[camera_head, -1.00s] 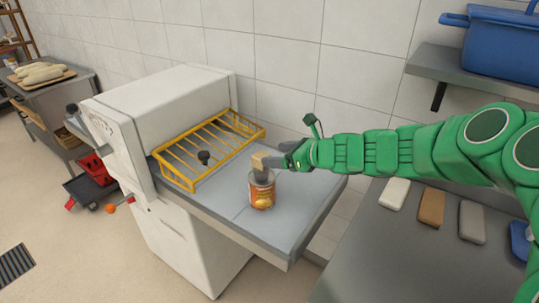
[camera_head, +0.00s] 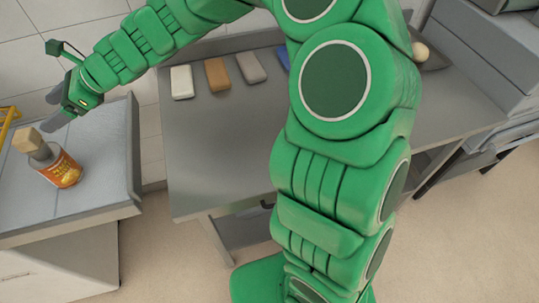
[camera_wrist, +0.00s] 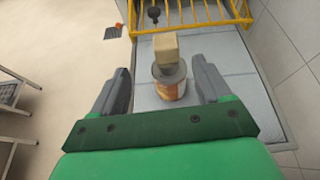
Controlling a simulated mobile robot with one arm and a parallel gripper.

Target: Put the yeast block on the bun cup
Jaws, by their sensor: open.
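The yeast block (camera_head: 27,139) is a small tan block. It rests on a grey cup-like piece (camera_head: 43,157), seemingly the bun cup, on top of a can with an orange label (camera_head: 62,172). In the wrist view, the block (camera_wrist: 166,46), the grey piece (camera_wrist: 168,73) and the can (camera_wrist: 171,91) line up ahead, between the jaws. How the grey piece meets the can is unclear.
The can stands on a grey worktop (camera_head: 95,180) with a yellow wire rack (camera_wrist: 190,15) behind it. A steel table (camera_head: 205,150) on the right holds a white block (camera_head: 181,82), a brown block (camera_head: 217,75) and a grey block (camera_head: 251,68). A tiled wall borders the worktop.

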